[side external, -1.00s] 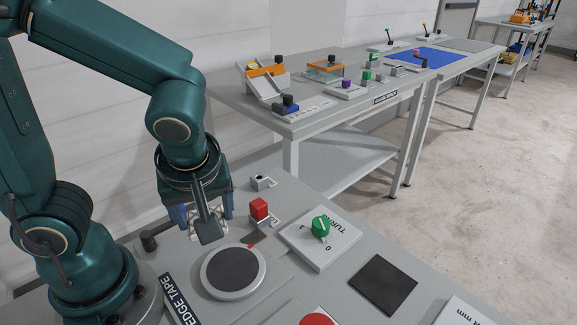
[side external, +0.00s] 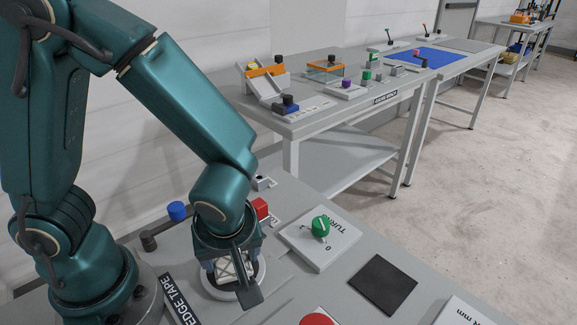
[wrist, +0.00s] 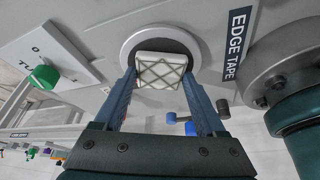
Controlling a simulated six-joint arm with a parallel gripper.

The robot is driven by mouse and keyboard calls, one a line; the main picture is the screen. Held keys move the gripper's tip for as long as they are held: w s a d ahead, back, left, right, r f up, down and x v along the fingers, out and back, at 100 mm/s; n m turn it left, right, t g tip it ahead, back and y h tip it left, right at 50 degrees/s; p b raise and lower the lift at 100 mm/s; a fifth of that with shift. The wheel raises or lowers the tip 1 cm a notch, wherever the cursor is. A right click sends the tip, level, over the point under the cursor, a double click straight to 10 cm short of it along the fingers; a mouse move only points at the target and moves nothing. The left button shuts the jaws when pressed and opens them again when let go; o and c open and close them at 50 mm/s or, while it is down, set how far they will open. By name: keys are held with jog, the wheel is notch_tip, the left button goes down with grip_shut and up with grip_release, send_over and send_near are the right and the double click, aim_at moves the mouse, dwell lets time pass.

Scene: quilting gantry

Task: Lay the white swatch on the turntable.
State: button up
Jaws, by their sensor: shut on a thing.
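The white swatch (wrist: 160,70), a pale pad with dark crossing lines, is between the fingers of my gripper (wrist: 159,80) in the wrist view. In the side view the swatch (side external: 226,268) shows partly behind the fingers. My gripper (side external: 232,276) is shut on it and points down over the turntable. The turntable is a light grey round plate with a dark centre; its rim shows in the side view (side external: 212,291) and in the wrist view (wrist: 128,45). The swatch is over the dark centre and covers part of it. I cannot tell whether it touches.
A green knob (side external: 321,226) on a white plate stands right of the turntable. A red block (side external: 260,208) and a blue knob (side external: 176,211) are behind it. A dark square pad (side external: 381,285) lies at the right, and a red disc (side external: 317,319) at the front edge.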

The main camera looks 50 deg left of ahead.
jog(key=shift+f, duration=0.1)
jog(key=o, duration=1.2)
jog(key=shift+o, duration=0.2)
jog(key=v, duration=1.1)
notch_tip(320, 180, up, 3)
jog(key=m+t+h, duration=0.2)
jog(key=m+h, duration=0.2)
jog(key=m, duration=0.5)
send_over(217, 267)
jog(key=m, duration=0.1)
jog(key=a+m+t, duration=0.1)
jog(key=m, duration=0.1)
jog(key=m+t, duration=0.1)
jog(key=shift+w+a+f, duration=0.1)
jog(key=shift+a, duration=0.2)
